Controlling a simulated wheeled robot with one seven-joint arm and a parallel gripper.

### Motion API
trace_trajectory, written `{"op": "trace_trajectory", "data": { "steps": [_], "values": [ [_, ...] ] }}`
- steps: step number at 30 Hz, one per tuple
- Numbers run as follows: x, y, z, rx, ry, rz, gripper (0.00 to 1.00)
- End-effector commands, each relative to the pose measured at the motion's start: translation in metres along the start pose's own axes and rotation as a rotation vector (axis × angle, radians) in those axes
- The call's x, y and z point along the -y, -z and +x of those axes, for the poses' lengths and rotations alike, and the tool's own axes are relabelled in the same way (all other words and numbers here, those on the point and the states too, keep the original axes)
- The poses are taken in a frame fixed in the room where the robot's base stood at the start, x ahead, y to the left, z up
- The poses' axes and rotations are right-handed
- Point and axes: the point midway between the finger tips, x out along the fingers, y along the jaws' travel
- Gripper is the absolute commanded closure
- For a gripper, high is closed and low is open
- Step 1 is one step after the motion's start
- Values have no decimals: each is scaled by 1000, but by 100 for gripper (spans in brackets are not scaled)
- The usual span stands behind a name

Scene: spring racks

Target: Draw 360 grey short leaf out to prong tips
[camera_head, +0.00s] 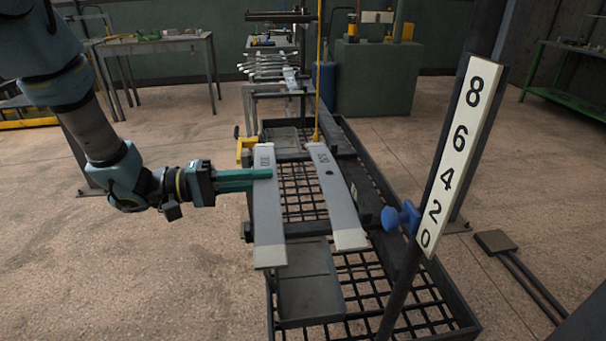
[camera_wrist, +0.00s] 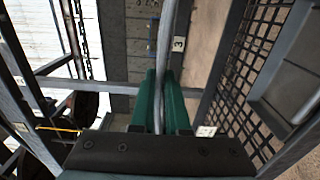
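Two grey leaves lie side by side over the dark rack in the head view. The left leaf (camera_head: 268,225) carries a small dark label that seems to read 360. The right leaf (camera_head: 338,195) has a label too small to read surely and a dark hole. My gripper (camera_head: 260,174) comes from the left at the left leaf's long edge, one finger over its top and the other hidden below. In the wrist view the green fingers (camera_wrist: 160,100) lie close on both faces of the edge-on leaf (camera_wrist: 165,45). The prongs under the leaves are mostly hidden.
A dark mesh-floored frame (camera_head: 455,305) surrounds the leaves. A post with a number board (camera_head: 455,155) and a blue knob (camera_head: 400,217) stands at right front. A yellow bracket (camera_head: 245,148) and yellow rod (camera_head: 318,70) are behind.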

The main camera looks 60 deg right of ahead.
Motion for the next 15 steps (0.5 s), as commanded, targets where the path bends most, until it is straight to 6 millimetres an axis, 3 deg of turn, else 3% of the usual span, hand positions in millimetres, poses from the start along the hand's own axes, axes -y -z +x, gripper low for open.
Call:
{"op": "trace_trajectory", "data": {
  "steps": [1, 9, 15],
  "values": [
    [4, -2, 0, 1, 5, -6, 84],
    [2, -1, 0, 1, 2, -4, 56],
    [3, -1, 0, 0, 4, -5, 56]
  ]
}}
